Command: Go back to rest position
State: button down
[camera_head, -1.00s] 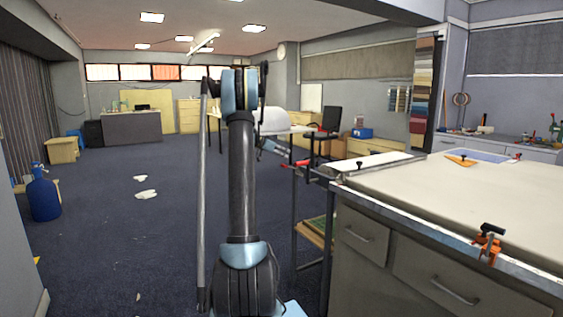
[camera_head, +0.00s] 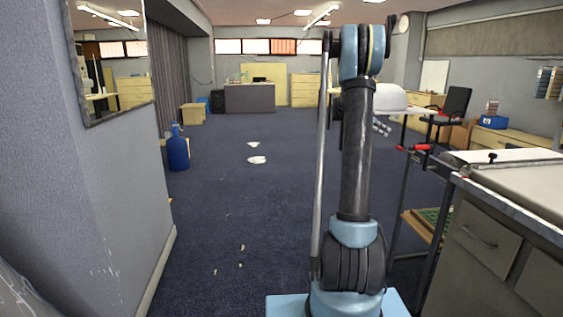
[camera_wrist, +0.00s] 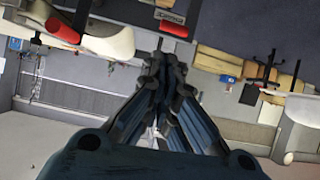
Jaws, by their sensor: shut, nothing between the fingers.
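My gripper (camera_wrist: 160,75) shows in the wrist view with its dark fingers drawn together and nothing between them. It points out over the room and touches nothing that I can see. In the head view my arm stands upright right of the middle, its elbow near the top. The far part of the arm is mostly hidden behind the upright link, so the gripper is not clear there.
A cabinet with a pale worktop (camera_head: 530,180) stands close on the right. A grey wall (camera_head: 90,190) with a mirror (camera_head: 112,60) is near on the left. White scraps (camera_head: 257,160) lie on the open dark carpet (camera_head: 225,210).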

jog(key=s+a+f+n+t+y, duration=0.1)
jog(key=s+a+n+y, duration=0.25)
jog(key=s+a, duration=0.8)
jog(key=s+a+f+n+y, duration=0.25)
jog(key=s+a+n, duration=0.4)
jog(key=s, duration=0.85)
jog(key=s+a+f+n+y, duration=0.3)
jog(key=s+a+f, duration=0.4)
jog(key=s, duration=0.5)
jog(key=s+a+f+n+y, duration=0.3)
jog(key=s+a+f, duration=0.5)
jog(key=s+a, duration=0.3)
jog(key=shift+s+f+n, duration=0.3)
jog(key=shift+s, duration=0.3)
jog(key=shift+a, duration=0.1)
